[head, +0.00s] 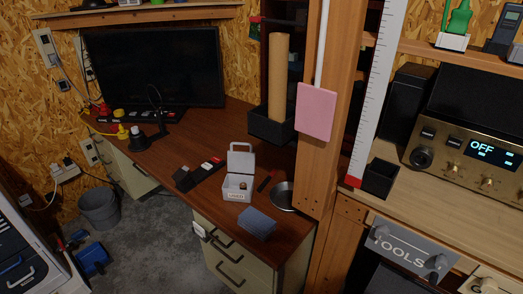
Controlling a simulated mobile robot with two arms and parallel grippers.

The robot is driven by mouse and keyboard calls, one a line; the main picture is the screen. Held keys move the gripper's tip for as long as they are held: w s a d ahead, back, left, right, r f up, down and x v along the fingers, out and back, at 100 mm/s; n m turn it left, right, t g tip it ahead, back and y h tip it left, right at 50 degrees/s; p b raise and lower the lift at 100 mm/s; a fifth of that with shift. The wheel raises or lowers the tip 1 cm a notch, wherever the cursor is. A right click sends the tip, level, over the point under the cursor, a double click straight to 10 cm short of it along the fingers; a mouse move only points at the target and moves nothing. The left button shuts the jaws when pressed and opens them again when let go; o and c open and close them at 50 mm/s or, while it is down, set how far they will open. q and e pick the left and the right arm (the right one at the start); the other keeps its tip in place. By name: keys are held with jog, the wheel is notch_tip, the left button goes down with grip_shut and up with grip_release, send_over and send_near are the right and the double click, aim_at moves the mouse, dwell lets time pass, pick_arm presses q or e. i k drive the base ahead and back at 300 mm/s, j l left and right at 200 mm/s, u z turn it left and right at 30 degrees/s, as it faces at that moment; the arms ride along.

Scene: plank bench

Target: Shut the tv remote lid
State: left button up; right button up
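A long dark item (198,174) with pale and red marks lies on the brown desk, and its near-left end looks blocky and raised. It may be the tv remote, but it is too small to tell, and I cannot make out a lid on it. To its right, a small white box (237,193) stands with its white lid (241,161) raised upright at the back. A small object sits inside the box. A thin dark red-and-black stick (266,182) lies right of the box. Neither of my grippers is in view.
The desk (170,160) also holds a monitor (153,67), a black lamp base (138,139), a round metal dish (283,196) and a blue-grey block (257,223) near the front edge. A wooden post (325,150) stands at the desk's right side. Drawers (230,255) are below.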

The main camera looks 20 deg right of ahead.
aim_at(181, 175)
jog(key=i+j+z, duration=0.95)
jog(key=j, duration=0.2)
jog(key=j+z, duration=0.25)
jog(key=j, duration=0.15)
jog(key=i+j+z, duration=0.2)
jog(key=j, duration=0.2)
